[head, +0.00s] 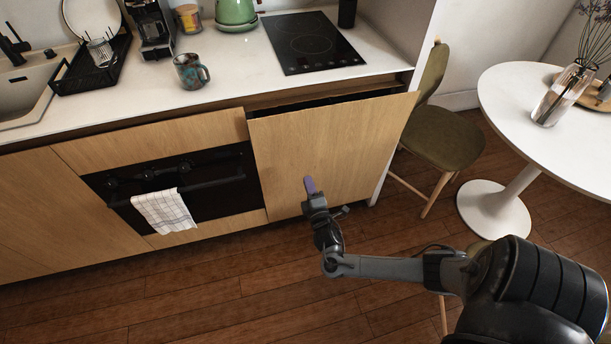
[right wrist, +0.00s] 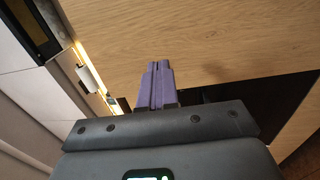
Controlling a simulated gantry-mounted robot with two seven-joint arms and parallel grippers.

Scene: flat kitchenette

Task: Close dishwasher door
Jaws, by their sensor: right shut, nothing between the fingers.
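The dishwasher door (head: 325,145) is a light wood panel under the counter, right of the oven. It is tilted out a little at its top, with a dark gap between its top edge and the counter. My right gripper (head: 309,185) is shut and empty, its purple fingers in front of the door's lower middle. In the right wrist view the shut fingers (right wrist: 157,80) show against the wood panel (right wrist: 200,40); I cannot tell whether they touch it. My left gripper is not in view.
A black oven (head: 185,190) with a hanging towel (head: 165,211) is left of the door. A green chair (head: 440,135) and a white round table (head: 520,100) stand at right. The wooden floor (head: 220,290) in front is clear. A mug (head: 188,72) and a hob (head: 312,42) are on the counter.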

